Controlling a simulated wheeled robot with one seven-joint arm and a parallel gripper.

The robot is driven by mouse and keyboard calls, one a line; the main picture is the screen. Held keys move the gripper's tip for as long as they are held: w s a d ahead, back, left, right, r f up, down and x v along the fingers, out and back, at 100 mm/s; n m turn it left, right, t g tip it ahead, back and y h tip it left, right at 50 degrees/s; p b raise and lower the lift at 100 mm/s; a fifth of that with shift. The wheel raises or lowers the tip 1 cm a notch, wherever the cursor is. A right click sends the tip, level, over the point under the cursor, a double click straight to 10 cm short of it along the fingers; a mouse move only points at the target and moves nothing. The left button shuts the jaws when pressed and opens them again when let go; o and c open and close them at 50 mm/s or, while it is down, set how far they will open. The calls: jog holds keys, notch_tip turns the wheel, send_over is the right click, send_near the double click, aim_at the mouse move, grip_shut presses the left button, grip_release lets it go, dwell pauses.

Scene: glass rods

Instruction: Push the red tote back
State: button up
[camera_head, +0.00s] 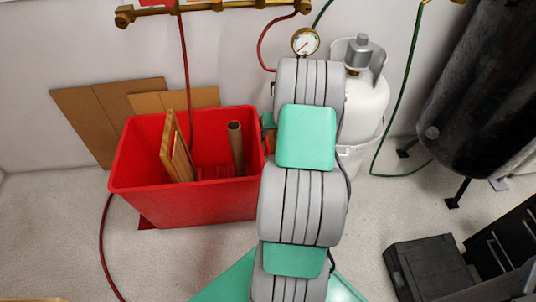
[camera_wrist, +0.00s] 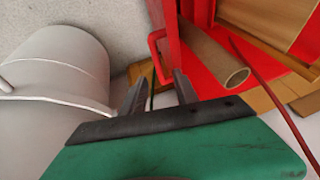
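The red tote (camera_head: 190,205) stands on the floor left of my arm in the head view, close to the back wall. It holds brown boards (camera_head: 177,150) and a cardboard tube (camera_head: 236,147). In the wrist view, the tote's red side wall (camera_wrist: 172,35) and a red loop handle (camera_wrist: 153,46) are just beyond my gripper (camera_wrist: 158,92). Its two dark fingers are apart, with a gap between them, and nothing is clearly held. Whether a finger touches the tote or handle, I cannot tell. In the head view my arm mostly hides the gripper beside the tote's right side.
Cardboard sheets (camera_head: 82,115) lean on the wall behind the tote. A white gas cylinder (camera_head: 367,103) stands right of it and a dark tank (camera_head: 485,85) farther right. A red hose (camera_head: 102,245) lies left of the tote. A black case (camera_head: 430,270) is at lower right.

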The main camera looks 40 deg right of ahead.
aim_at(267, 141)
jog(key=b+x, duration=0.1)
jog(key=x, duration=0.3)
jog(key=b+x, duration=0.1)
jog(key=x, duration=0.3)
jog(key=shift+s+d+f, duration=0.1)
jog(key=shift+s+d, duration=0.05)
jog(key=shift+d, duration=0.1)
jog(key=shift+c, duration=0.5)
grip_shut()
dwell(0.5)
